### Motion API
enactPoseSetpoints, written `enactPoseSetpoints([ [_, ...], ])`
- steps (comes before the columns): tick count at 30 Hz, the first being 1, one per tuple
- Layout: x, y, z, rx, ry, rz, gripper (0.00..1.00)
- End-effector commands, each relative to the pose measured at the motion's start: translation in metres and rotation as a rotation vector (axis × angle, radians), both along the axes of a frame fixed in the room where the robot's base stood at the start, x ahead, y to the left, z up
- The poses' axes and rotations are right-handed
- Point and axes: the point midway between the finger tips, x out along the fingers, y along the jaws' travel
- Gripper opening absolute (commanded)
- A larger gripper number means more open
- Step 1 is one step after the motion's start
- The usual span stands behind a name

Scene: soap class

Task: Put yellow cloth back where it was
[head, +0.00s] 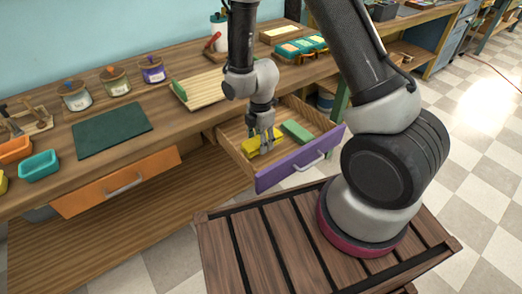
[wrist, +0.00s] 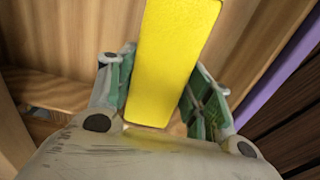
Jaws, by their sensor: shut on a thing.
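The yellow cloth (wrist: 170,60) shows as a flat yellow block between the two fingers of my gripper (wrist: 160,105) in the wrist view. In the head view the yellow cloth (head: 251,147) is partly hidden by my gripper (head: 266,143). My gripper points down into the open purple-fronted drawer (head: 300,163) and is shut on the cloth. Whether the cloth touches the drawer floor I cannot tell. A green block (head: 297,131) lies in the same drawer, to the right of the cloth.
The orange-fronted drawer (head: 117,182) is at the left. On the bench top are a dark green mat (head: 112,130), several jars, a slatted wooden board (head: 200,87) and teal (head: 39,166) and orange (head: 15,149) bins. The purple drawer's walls surround my gripper.

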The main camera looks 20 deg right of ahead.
Motion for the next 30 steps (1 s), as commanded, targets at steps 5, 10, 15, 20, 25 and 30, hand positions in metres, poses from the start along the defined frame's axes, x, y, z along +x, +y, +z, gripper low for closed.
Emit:
enactPoseSetpoints([
  [5, -0.001, 0.0, -0.024, -0.001, 0.004, -0.001, 0.25],
  [10, 0.0, 0.0, -0.045, 0.0, 0.0, -0.002, 0.25],
  [15, 0.001, 0.0, -0.046, 0.001, -0.002, -0.002, 0.25],
  [20, 0.001, 0.0, -0.047, 0.0, -0.001, -0.003, 0.25],
  [25, 0.001, 0.0, -0.049, 0.0, -0.001, -0.003, 0.69],
  [30, 0.001, 0.0, -0.048, 0.0, -0.001, -0.003, 0.72],
])
